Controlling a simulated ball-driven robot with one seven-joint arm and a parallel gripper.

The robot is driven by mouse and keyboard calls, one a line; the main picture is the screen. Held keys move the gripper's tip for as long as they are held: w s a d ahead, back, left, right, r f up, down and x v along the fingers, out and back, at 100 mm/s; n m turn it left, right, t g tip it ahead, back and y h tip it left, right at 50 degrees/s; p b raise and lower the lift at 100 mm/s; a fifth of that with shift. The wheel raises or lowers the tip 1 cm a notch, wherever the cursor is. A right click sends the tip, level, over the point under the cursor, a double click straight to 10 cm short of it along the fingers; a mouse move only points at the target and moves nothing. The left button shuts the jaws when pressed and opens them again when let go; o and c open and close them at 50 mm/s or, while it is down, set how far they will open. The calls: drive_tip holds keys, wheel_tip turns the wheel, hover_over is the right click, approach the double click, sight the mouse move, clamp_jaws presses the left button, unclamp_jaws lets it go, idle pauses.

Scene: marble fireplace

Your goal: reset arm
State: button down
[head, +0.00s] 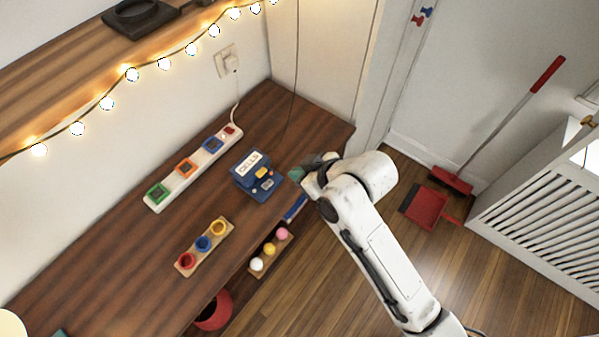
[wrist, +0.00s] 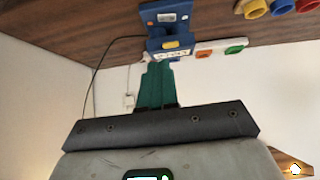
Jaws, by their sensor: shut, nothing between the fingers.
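My white arm reaches up from the bottom right in the head view. My gripper (head: 297,173) is over the right part of the wooden tabletop (head: 150,245), just right of a blue box-shaped device (head: 262,189) with a white label. Much of the gripper is hidden behind my wrist there. In the wrist view the teal fingers of my gripper (wrist: 158,68) are together, with nothing held. The blue device (wrist: 166,22) shows just beyond their tips in that picture; I cannot tell the gap.
A white strip with coloured sockets (head: 194,168) lies near the wall. A wooden holder with three coloured cups (head: 204,243) lies nearer the front. A tray of balls (head: 270,250) sits by the table's front edge. A red dustpan (head: 424,208) and broom (head: 452,180) are on the floor.

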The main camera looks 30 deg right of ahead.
idle(0.4)
drive_tip(key=s+d+f+m+g+h, duration=0.1)
drive_tip(key=s+d+f+g, duration=0.1)
drive_tip(key=s, duration=0.5)
drive_tip(key=s+d+f+m+g+h+b, duration=0.1)
drive_tip(key=s+d+f+m+g, duration=0.1)
drive_tip(key=s, duration=0.6)
drive_tip(key=s+d+f+m+g, duration=0.1)
drive_tip(key=s+d+f+g, duration=0.1)
drive_tip(key=s, duration=0.5)
drive_tip(key=shift+s+f+g+h+b, duration=0.2)
drive_tip(key=shift+f+g+h+b, duration=0.15)
drive_tip(key=shift+f+g, duration=0.35)
drive_tip(key=shift+r, duration=0.1)
